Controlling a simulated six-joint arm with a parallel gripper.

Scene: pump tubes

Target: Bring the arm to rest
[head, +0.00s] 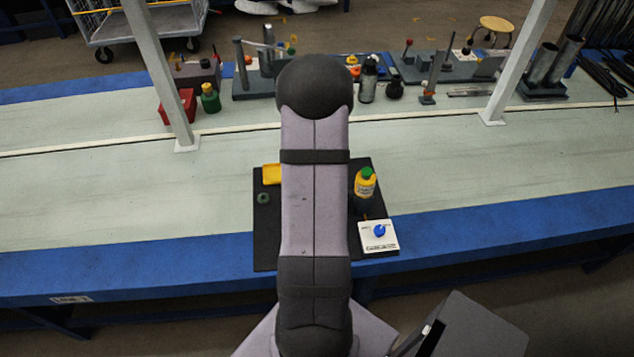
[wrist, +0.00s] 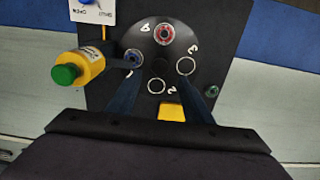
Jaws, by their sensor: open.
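My gripper (wrist: 163,95) is open in the wrist view, its two dark fingers wide apart with nothing held between them. It is above a dark round plate (wrist: 160,60) with numbered ring positions. A red-rimmed piece (wrist: 165,34) sits at one position and a grey-blue round piece (wrist: 133,57) at another; two other positions show only white rings. In the head view my arm covers the middle of the black mat (head: 266,235), and the gripper and plate are hidden.
A yellow bottle with a green cap (head: 364,184) and a white box with a blue knob (head: 379,236) are right of my arm. A yellow block (head: 271,174) and small green ring (head: 263,198) are left.

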